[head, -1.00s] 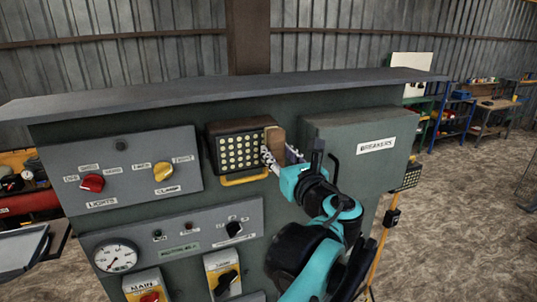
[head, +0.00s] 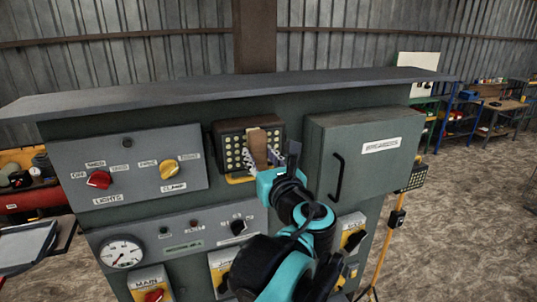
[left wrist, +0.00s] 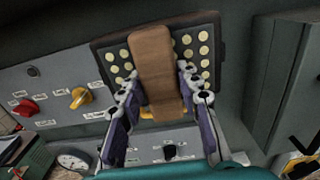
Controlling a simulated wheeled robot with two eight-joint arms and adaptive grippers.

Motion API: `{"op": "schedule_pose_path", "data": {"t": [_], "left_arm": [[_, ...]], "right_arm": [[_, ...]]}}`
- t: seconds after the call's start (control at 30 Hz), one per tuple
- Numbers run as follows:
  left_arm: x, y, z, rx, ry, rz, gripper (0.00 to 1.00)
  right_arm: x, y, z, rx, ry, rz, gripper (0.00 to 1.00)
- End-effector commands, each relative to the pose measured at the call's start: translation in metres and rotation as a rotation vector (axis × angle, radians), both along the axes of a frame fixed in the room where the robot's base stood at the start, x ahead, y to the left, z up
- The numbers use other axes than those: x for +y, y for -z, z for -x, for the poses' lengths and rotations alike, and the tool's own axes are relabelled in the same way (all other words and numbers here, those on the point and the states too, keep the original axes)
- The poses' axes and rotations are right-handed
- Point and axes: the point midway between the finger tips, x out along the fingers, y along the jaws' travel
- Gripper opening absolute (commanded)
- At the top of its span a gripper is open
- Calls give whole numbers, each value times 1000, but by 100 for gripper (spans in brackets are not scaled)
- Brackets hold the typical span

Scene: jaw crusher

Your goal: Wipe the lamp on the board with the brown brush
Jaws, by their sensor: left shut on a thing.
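The lamp (head: 232,150) is a dark square panel with rows of pale round bulbs and a yellow bracket, mounted on the grey-green board (head: 300,110). It also shows in the left wrist view (left wrist: 204,44). My left gripper (head: 262,160) is shut on the brown brush (head: 257,147), a flat brown block held upright in front of the lamp. In the left wrist view the brush (left wrist: 152,65) covers the middle bulbs between the two fingers (left wrist: 155,105). I cannot tell whether the brush touches the bulbs. My right gripper is not in view.
The breakers box (head: 360,155) juts out to the right of the lamp. A switch panel (head: 135,165) with red and yellow knobs is to the left. A panel with a gauge (head: 121,252) is below. A ledge (head: 230,97) overhangs the board's top.

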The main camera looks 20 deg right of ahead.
Motion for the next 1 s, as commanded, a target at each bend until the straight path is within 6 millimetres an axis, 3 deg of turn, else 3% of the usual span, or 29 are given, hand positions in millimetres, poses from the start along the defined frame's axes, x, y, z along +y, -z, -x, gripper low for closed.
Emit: {"op": "schedule_pose_path", "data": {"t": [0.2, 0.53, 1.0], "left_arm": [[19, 0, 1, 0, -3, 0, 11], [18, 0, 4, 0, 0, 0, 11], [16, 0, 51, 0, 2, 0, 10]], "right_arm": [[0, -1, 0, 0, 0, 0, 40], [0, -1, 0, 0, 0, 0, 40], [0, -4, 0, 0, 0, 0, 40]]}}
